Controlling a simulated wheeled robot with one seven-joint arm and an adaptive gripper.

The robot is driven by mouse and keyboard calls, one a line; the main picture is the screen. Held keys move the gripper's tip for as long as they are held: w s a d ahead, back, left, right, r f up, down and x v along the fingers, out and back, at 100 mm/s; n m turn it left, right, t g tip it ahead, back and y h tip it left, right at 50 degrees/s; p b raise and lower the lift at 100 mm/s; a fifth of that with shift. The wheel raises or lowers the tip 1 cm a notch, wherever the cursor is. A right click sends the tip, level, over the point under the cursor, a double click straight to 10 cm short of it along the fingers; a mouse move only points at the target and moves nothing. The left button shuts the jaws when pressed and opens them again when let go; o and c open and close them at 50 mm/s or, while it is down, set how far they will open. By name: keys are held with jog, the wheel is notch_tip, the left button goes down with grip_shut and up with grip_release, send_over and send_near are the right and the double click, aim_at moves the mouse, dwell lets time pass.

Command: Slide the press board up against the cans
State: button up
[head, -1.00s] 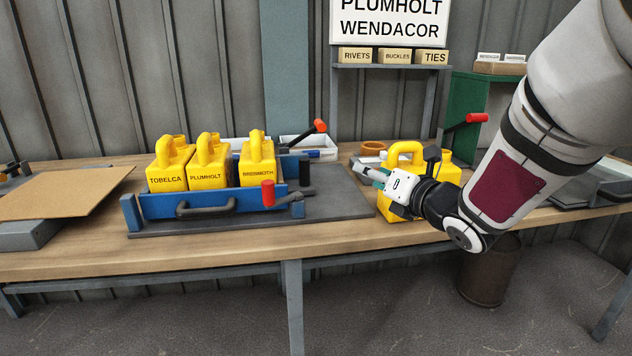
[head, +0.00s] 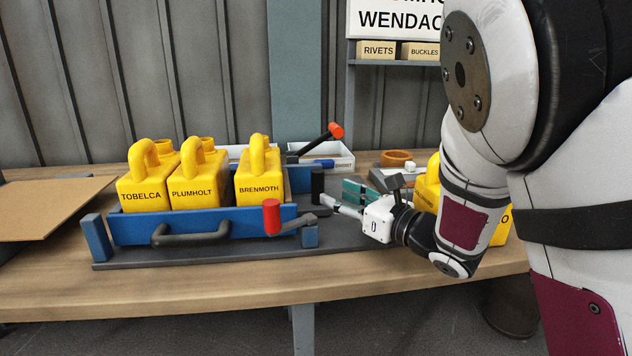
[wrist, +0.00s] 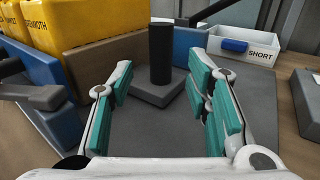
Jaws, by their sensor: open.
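Three yellow cans stand in the blue-walled fixture (head: 215,224): TOBELCA (head: 142,193), PLUMHOLT (head: 196,190) and, after a gap, BRENMOTH (head: 260,187). The press board appears to be the brownish upright board (wrist: 108,62) at the right of BRENMOTH. A black post (wrist: 160,52) on a grey block (wrist: 163,91) stands against its right side; the post also shows in the head view (head: 317,186). My gripper (head: 343,197) is open and empty, just right of the post. In the wrist view the post lies ahead, between the teal finger pads (wrist: 162,68). The board is mostly hidden in the head view.
A red-handled clamp (head: 271,216) sits at the fixture's front right, another red handle (head: 336,130) behind. The SHORT tray (wrist: 240,45) is at the back. Another yellow can (head: 428,187) stands behind my arm. The dark base plate (wrist: 140,132) is bare below my fingers.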

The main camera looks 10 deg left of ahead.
aim_at(323, 188)
jog(key=p+x, duration=0.3)
jog(key=x, duration=0.4)
jog(key=shift+w+a, duration=0.15)
jog(key=shift+w, duration=0.1)
